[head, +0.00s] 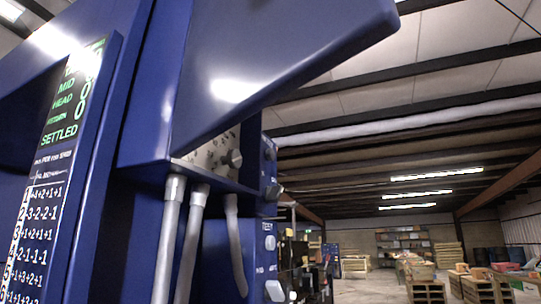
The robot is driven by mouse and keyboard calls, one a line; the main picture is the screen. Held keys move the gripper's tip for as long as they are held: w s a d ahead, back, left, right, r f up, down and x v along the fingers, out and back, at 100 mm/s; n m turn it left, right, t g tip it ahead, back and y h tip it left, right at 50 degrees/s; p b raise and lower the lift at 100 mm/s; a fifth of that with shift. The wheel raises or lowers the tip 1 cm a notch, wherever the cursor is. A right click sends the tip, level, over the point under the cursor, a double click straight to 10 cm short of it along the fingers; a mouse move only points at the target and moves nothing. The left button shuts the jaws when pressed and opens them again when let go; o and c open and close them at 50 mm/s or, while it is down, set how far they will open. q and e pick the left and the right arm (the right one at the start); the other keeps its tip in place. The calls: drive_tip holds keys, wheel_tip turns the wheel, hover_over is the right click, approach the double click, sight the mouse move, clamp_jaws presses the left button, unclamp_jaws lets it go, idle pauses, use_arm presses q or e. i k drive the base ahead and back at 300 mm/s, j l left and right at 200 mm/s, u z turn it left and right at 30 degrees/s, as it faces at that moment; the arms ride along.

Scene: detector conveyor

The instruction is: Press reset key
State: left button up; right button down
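A tall blue machine (130,120) fills the left of the head view, close and seen at a slant. A narrow blue control box (256,205) on its right side carries dark round knobs (273,190) and pale keys. One pale key (270,242) sits below a label that seems to read TEST. Another pale key (275,291) is lower, near the bottom edge. I cannot read which of them is the reset key. A display panel (66,112) shows green text, including MID, HEAD and SETTLED. Neither of my grippers is in view.
Grey conduits (168,240) run down under a metal plate on the machine. A blue hood (270,50) juts out to the upper right. Beyond is a warehouse with wooden pallets (428,291), crates and shelves (403,240). Open floor lies between them, far off.

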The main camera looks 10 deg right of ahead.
sight(269, 153)
drive_tip(key=i+l+u, duration=0.35)
drive_tip(key=l+u, duration=0.15)
drive_tip(key=l, duration=0.15)
drive_tip(key=i+l+u, duration=0.25)
drive_tip(key=l, duration=0.15)
drive_tip(key=k, duration=0.1)
